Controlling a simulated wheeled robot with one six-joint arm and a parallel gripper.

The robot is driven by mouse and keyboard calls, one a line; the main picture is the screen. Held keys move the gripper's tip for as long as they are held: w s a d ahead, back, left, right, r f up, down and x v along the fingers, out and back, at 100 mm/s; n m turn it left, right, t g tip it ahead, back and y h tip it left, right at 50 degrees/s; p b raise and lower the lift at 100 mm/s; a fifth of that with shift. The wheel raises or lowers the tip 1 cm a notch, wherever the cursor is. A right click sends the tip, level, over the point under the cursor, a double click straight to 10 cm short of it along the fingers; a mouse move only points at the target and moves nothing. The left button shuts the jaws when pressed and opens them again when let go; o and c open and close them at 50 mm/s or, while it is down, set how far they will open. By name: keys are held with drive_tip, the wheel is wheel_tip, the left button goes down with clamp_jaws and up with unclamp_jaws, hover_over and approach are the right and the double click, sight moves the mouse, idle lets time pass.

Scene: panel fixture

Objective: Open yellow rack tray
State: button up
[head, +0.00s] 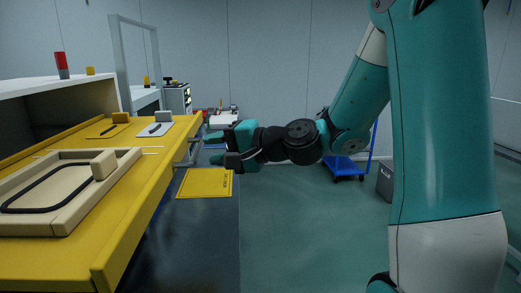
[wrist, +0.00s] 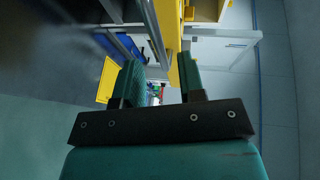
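The yellow rack tray (head: 130,215) extends across the left of the head view, out from under a beige-and-white rack. A grey metal handle (head: 187,152) stands out from its right side. My gripper (head: 215,148) is just right of this handle, with its teal fingers spread. In the wrist view my gripper (wrist: 160,68) is open, with a wide gap between the fingers. The handle bar (wrist: 154,32) and a yellow edge (wrist: 173,50) line up with this gap beyond the fingertips. I cannot tell whether a finger touches the handle.
A beige panel (head: 60,222) with a black ring lies on the tray, and smaller plates lie behind it. A yellow floor sign or mat (head: 205,183) is below my gripper. A blue cart (head: 346,166) stands farther back. The floor at centre right is clear.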

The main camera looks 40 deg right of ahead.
drive_tip(key=b+v, duration=0.2)
drive_tip(key=v, duration=1)
drive_tip(key=shift+s+d, duration=0.2)
drive_tip(key=shift+a, duration=0.1)
drive_tip(key=s+a+f+n+g, duration=0.2)
drive_tip(key=a+f+n+g, duration=0.2)
drive_tip(key=a, duration=0.3)
drive_tip(key=s+a+f+n+g, duration=0.25)
drive_tip(key=a+n+g, duration=0.2)
drive_tip(key=a, duration=0.25)
drive_tip(key=s+a+f+n+g+h, duration=0.4)
drive_tip(key=s+a+f+n, duration=0.1)
drive_tip(key=s+n, duration=0.4)
drive_tip(key=shift+g, duration=0.35)
